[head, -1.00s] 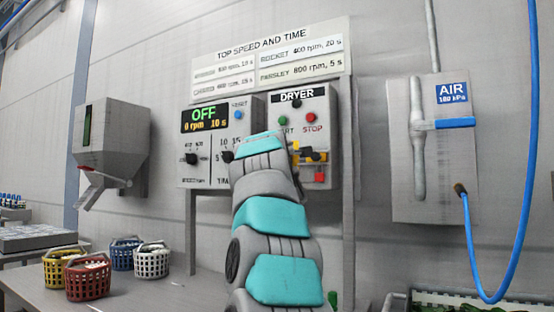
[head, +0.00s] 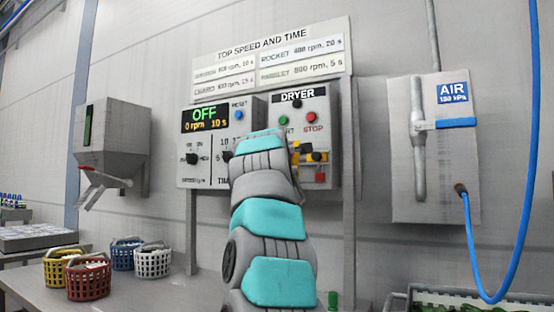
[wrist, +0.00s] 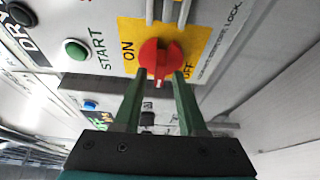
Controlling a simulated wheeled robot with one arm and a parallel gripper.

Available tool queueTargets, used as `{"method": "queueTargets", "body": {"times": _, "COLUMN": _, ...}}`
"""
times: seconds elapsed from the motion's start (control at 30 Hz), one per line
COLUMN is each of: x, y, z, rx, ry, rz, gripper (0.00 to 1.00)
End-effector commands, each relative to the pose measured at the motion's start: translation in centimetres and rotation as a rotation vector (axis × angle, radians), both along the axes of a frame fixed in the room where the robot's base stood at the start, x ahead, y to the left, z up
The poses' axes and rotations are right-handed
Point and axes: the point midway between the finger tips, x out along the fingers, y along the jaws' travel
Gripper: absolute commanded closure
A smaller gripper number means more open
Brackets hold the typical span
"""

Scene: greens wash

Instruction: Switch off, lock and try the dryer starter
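The dryer starter (head: 318,108) is a grey box on the wall panel with a green START button, a red STOP button (head: 311,117) and a yellow switch plate. In the wrist view, a red rotary handle (wrist: 161,54) sits on the yellow plate (wrist: 199,38) between the words ON and OFF. My gripper (wrist: 160,74) has its two green fingers apart, one on each side of the handle's lower part. I cannot tell whether they touch it. In the head view, my arm hides part of the starter. A small red piece (head: 320,177) shows below the switch; I cannot tell what it is.
A control box with an OFF display (head: 204,114) stands left of the starter. Several coloured baskets (head: 88,279) stand on the table at lower left. An air panel (head: 433,170) with a blue lever and a hanging blue hose (head: 474,250) is on the right.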

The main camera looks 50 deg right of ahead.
Motion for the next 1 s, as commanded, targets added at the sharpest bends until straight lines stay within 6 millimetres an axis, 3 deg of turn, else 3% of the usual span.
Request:
{"method": "queueTargets", "body": {"times": 0.37, "x": -0.3, "y": 0.2, "z": 0.0, "rx": 0.0, "ry": -0.001, "rz": -0.001, "gripper": 0.54}}
{"method": "queueTargets", "body": {"times": 1.0, "x": -4.6, "y": 5.6, "z": 0.0, "rx": 0.0, "ry": -0.001, "rz": 0.0, "gripper": 0.54}}
